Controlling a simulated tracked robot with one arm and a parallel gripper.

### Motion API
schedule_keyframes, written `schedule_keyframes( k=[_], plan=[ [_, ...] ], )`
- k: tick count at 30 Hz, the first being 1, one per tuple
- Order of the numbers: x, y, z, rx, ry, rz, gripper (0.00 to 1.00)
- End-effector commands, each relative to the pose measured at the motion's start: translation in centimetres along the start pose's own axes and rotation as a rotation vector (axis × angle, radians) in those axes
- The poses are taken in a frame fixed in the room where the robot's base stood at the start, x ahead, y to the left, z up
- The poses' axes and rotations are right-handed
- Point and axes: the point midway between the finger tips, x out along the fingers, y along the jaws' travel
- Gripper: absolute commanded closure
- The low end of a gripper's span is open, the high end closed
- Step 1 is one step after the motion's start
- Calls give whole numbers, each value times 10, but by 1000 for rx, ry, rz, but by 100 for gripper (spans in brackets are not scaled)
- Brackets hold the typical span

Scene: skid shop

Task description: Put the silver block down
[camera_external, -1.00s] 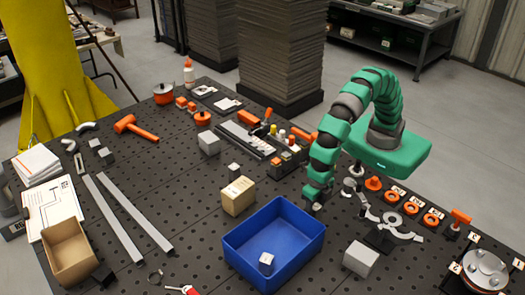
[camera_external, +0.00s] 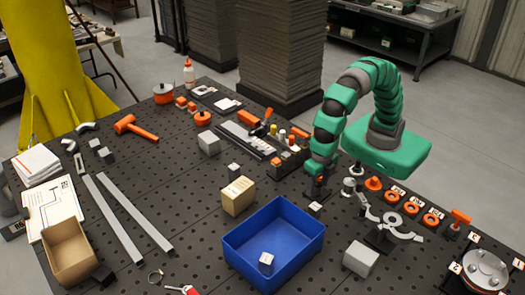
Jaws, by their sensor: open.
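A small silver block (camera_external: 315,208) rests on the dark perforated table, just right of the blue bin's back right corner. My gripper (camera_external: 317,192) is open and just behind and above this block, apart from it as far as I can tell. The fingers are small and dark in this view. Another small silver block (camera_external: 266,259) lies inside the blue bin (camera_external: 246,266), and one more (camera_external: 234,169) stands on the table behind the cardboard box.
Larger grey blocks stand at the front right (camera_external: 360,258) and further back (camera_external: 209,144). A cardboard box (camera_external: 238,196) is behind the blue bin. Orange rings (camera_external: 411,207) and a grey clamp-like fixture (camera_external: 388,227) crowd the right. Free table lies left of the box.

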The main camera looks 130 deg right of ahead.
Motion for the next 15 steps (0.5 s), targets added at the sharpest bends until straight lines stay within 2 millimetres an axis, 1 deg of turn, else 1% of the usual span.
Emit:
schedule_keyframes(
  k=[5, 6, 8, 9, 11, 12, 14, 15],
  plan=[
    [-63, 4, 10, 188, 48, 165, 46],
    [-81, 4, 12, 242, 66, 210, 46],
    [-104, 4, 16, 319, 95, 273, 46],
    [-121, 2, 19, 372, 117, 314, 46],
    [-145, 0, 23, 449, 153, 373, 46],
    [-164, -2, 26, 500, 181, 418, 46],
    [-188, -7, 30, 574, 223, 473, 46],
    [-205, -11, 33, 623, 256, 513, 46]
  ],
)
